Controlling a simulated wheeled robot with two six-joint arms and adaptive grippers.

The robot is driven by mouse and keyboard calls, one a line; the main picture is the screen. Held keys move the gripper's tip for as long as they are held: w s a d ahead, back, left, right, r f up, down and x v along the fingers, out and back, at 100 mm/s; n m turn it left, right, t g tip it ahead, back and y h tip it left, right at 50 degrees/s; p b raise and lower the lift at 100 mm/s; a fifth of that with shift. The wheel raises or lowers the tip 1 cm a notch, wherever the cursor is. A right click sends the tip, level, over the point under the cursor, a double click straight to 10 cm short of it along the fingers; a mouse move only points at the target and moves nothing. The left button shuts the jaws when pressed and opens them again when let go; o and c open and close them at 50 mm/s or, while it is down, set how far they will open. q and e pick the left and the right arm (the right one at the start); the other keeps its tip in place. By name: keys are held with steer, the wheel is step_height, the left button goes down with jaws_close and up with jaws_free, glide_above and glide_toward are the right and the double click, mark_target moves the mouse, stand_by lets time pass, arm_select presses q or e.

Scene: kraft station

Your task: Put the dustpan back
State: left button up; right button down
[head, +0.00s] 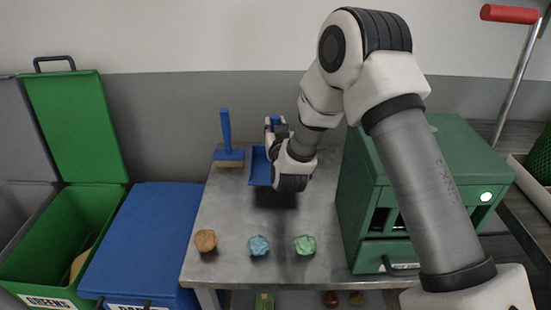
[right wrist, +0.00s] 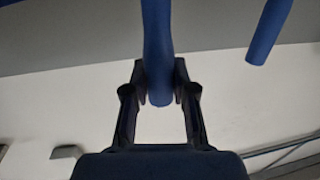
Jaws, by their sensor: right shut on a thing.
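The blue dustpan (head: 260,168) is in the head view, over the back middle of the grey metal table (head: 225,218). My right gripper (head: 275,124) is shut on its blue handle. The right wrist view shows the handle (right wrist: 157,60) between the two fingers (right wrist: 160,92). A dark shadow lies on the table below the pan, and the pan appears to be held above the top. My wrist hides part of the dustpan. A blue hand brush (head: 227,140) stands upright to the left, and its handle also shows in the right wrist view (right wrist: 269,30). My left gripper is not in view.
Brown (head: 206,241), blue (head: 258,245) and green (head: 305,245) crumpled balls lie along the table front. A green machine (head: 365,205) stands at the right. A blue bin (head: 145,235) and an open green bin (head: 45,225) stand left. The table's middle is clear.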

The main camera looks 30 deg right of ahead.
step_height(320, 180, down, 5)
steer(key=shift+f, duration=0.1)
steer(key=shift+w, duration=0.1)
steer(key=shift+f, duration=0.15)
steer(key=c, duration=0.9)
jaws_free()
steer(key=shift+c, duration=0.2)
